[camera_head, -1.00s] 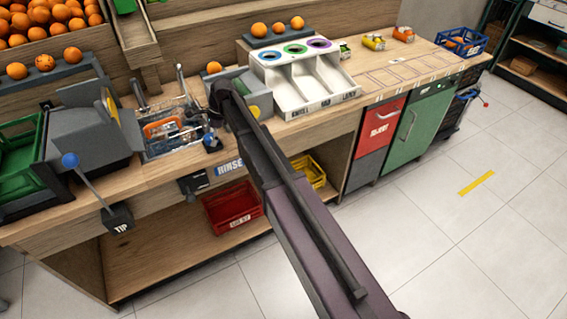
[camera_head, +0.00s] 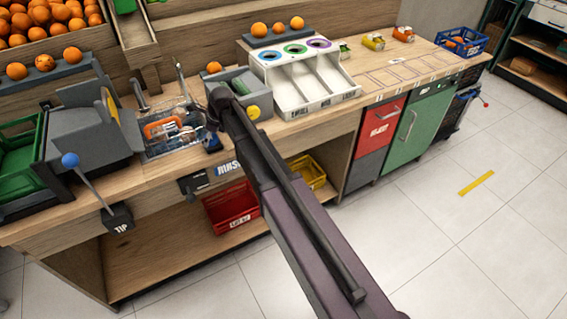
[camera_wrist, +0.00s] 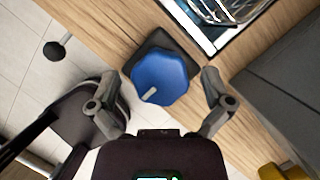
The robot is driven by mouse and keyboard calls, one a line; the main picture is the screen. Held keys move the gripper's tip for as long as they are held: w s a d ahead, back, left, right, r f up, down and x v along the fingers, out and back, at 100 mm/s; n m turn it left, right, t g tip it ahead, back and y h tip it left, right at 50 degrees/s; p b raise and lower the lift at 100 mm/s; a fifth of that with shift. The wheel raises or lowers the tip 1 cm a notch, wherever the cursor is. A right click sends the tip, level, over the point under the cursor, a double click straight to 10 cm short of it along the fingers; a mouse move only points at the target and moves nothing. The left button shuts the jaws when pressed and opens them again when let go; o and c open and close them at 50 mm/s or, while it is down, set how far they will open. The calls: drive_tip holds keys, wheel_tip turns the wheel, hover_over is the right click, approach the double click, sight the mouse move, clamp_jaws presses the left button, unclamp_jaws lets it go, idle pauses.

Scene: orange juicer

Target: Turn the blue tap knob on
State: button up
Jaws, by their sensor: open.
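The blue tap knob (camera_wrist: 160,78) is a faceted blue knob with a pale mark on its face, on a dark square base at the edge of the wooden counter. In the wrist view my gripper (camera_wrist: 159,84) is open, with one finger on each side of the knob and gaps between. I cannot tell the height of the fingertips relative to the knob. In the head view the knob (camera_head: 212,143) shows small and dark blue beside the sink, and my arm partly covers the area around it.
A sink (camera_head: 170,130) with an orange item in it lies just behind the knob. A grey machine (camera_head: 228,90) stands to the right. A lever with a blue ball (camera_head: 70,160) sticks out at the left. A red crate (camera_head: 232,207) is on the shelf below.

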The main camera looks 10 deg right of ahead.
drive_tip(key=shift+p+v, duration=0.8)
drive_tip(key=p+v, duration=1.2)
drive_tip(key=v, duration=0.1)
drive_tip(key=s+d+f+n+h+b, duration=0.1)
drive_tip(key=s+d+f+n+b, duration=0.3)
drive_tip(key=s+d+n, duration=0.4)
drive_tip(key=s+d+f+n+g+h+b, duration=0.1)
drive_tip(key=s+d+f+n, duration=0.4)
drive_tip(key=s+n, duration=0.6)
drive_tip(key=d+n+h+b, duration=0.1)
drive_tip(key=d+b, duration=0.1)
drive_tip(key=shift+s+d+g+h+b, duration=0.3)
drive_tip(key=shift+s+d+b, duration=0.05)
drive_tip(key=shift+d, duration=0.05)
drive_tip(key=shift+s, duration=0.1)
idle(0.4)
drive_tip(key=shift+s+d+n, duration=0.55)
drive_tip(key=shift+s+n, duration=0.3)
drive_tip(key=shift+s+d+n, duration=0.55)
drive_tip(key=shift+s+n, duration=0.3)
